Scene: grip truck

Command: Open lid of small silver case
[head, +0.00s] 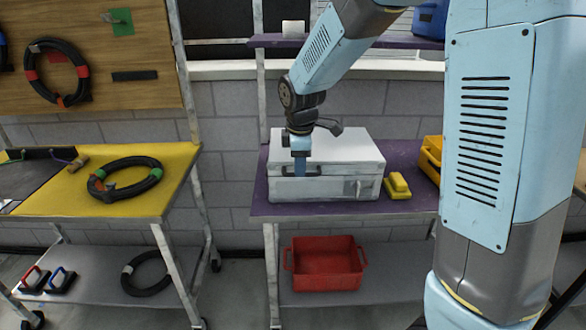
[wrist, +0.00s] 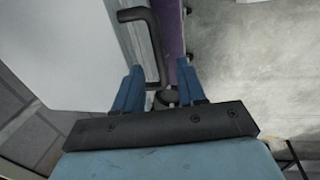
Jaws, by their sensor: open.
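The small silver case (head: 335,188) stands on the purple shelf, and its lid (head: 345,150) looks shut. A black handle (head: 310,173) is on its front, left of a latch (head: 355,187). My gripper (head: 300,166) is in front of the case at the handle. In the wrist view my gripper (wrist: 160,80) is open, with one blue finger on each side of the black handle (wrist: 154,40). The case (wrist: 65,45) fills the upper left there. I cannot tell whether either finger touches the handle.
A yellow object (head: 397,186) and a yellow bin (head: 431,155) stand right of the case on the purple shelf (head: 262,200). A red crate (head: 325,265) is on the lower shelf. A yellow table (head: 60,195) with a coiled cable (head: 125,176) stands left, across a gap.

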